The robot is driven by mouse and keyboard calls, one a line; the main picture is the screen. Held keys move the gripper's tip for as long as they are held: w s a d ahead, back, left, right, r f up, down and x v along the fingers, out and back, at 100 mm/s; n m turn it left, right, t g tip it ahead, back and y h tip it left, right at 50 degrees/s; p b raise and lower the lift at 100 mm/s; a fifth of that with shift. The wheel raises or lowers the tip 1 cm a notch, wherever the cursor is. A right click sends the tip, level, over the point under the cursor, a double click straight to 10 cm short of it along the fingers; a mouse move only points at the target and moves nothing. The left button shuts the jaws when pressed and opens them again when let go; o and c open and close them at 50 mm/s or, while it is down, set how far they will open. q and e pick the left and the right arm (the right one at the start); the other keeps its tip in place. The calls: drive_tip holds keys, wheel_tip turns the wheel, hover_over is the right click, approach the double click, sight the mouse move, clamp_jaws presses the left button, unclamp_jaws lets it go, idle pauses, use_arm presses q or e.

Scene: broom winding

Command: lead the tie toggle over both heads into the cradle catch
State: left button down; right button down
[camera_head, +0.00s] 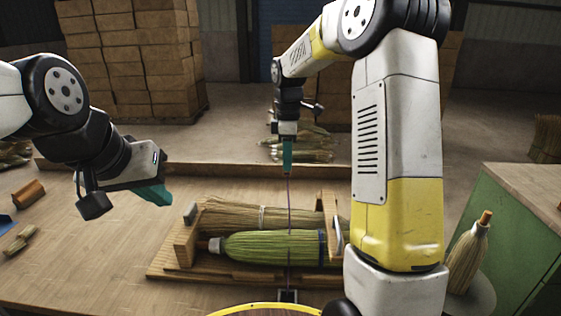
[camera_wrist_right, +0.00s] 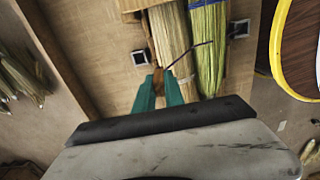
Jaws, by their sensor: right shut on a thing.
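The wooden cradle (camera_head: 185,243) holds a green broom head (camera_head: 270,246) in front and a tan head (camera_head: 235,215) behind it; in the right wrist view the green head (camera_wrist_right: 207,50) and tan head (camera_wrist_right: 170,35) lie side by side. My right gripper (camera_head: 287,168) is above and beyond the tan head. It is shut on the brown tie toggle (camera_wrist_right: 158,80). The dark tie (camera_head: 289,205) runs from it over both heads towards a black square fitting (camera_head: 288,296) at the near side. A second black fitting (camera_wrist_right: 139,58) shows beyond the tan head. My left gripper (camera_head: 158,194) hangs left of the cradle; its jaw gap is unclear.
A green cabinet (camera_head: 505,235) stands at right, with a small broom (camera_head: 468,250) beside it. A yellow ring (camera_head: 265,308) is at the near edge. A brown block (camera_head: 28,195) lies at left. The bench left of the cradle is mostly clear.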

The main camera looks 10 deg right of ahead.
drive_tip(key=shift+w, duration=3.75)
drive_tip(key=shift+s+d+f, duration=0.1)
drive_tip(key=shift+d+f, duration=0.05)
drive_tip(key=shift+f, duration=5.2)
drive_tip(key=shift+s+d+f, duration=0.1)
drive_tip(key=shift+d+f, duration=0.05)
drive_tip(key=shift+f, duration=5.2)
drive_tip(key=c, duration=1.3)
unclamp_jaws()
drive_tip(key=shift+c, duration=0.2)
